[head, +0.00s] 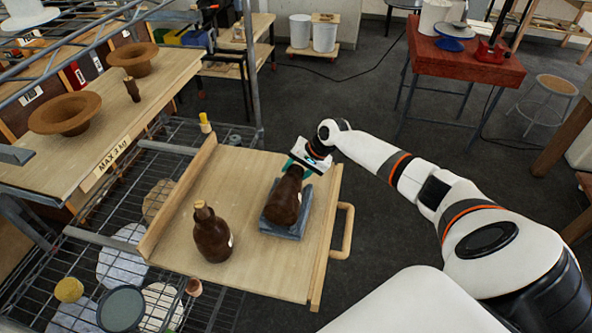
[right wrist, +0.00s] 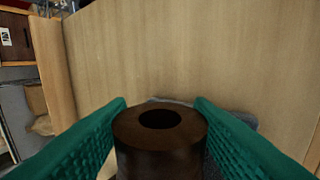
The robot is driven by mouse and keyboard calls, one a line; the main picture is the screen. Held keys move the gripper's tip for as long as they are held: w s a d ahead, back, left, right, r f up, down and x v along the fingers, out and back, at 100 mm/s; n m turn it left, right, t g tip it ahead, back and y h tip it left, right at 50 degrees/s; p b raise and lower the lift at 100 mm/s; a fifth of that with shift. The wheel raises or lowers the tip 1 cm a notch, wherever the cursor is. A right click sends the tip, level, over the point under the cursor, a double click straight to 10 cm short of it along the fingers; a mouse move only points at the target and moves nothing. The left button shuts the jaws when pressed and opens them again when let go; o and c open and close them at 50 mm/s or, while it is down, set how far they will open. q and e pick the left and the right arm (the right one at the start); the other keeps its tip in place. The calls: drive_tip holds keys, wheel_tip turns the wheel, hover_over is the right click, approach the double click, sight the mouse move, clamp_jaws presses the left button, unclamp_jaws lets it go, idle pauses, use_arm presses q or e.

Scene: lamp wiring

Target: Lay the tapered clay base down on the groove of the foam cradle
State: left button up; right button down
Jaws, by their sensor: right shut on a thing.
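The tapered clay base (head: 284,200) is dark brown, its narrow end toward my right gripper and its wide end toward the near side. It is over the blue-grey foam cradle (head: 300,229), lying or slightly tilted; I cannot tell whether it touches the groove, which it hides. My right gripper (head: 298,168) has teal fingers shut around the narrow end. In the right wrist view the hollow round end of the base (right wrist: 158,143) sits between both fingers, with a strip of the cradle (right wrist: 236,116) behind it. My left gripper is not in view.
A brown bottle (head: 212,237) stands upright left of the cradle on the wooden tray (head: 180,262), which has raised side rails and a handle (head: 345,232). A shelf (head: 150,100) with brown bowls is at upper left. The tray's near middle is clear.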

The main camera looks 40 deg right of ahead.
drive_tip(key=shift+f, duration=0.15)
idle(0.5)
drive_tip(key=c, duration=0.6)
unclamp_jaws()
drive_tip(key=shift+s+f, duration=0.1)
drive_tip(key=shift+f, duration=0.05)
wheel_tip(320, 180, up, 5)
drive_tip(key=p, duration=0.5)
drive_tip(key=shift+r, duration=0.2)
drive_tip(key=shift+r+p, duration=0.3)
drive_tip(key=shift+r, duration=2.1)
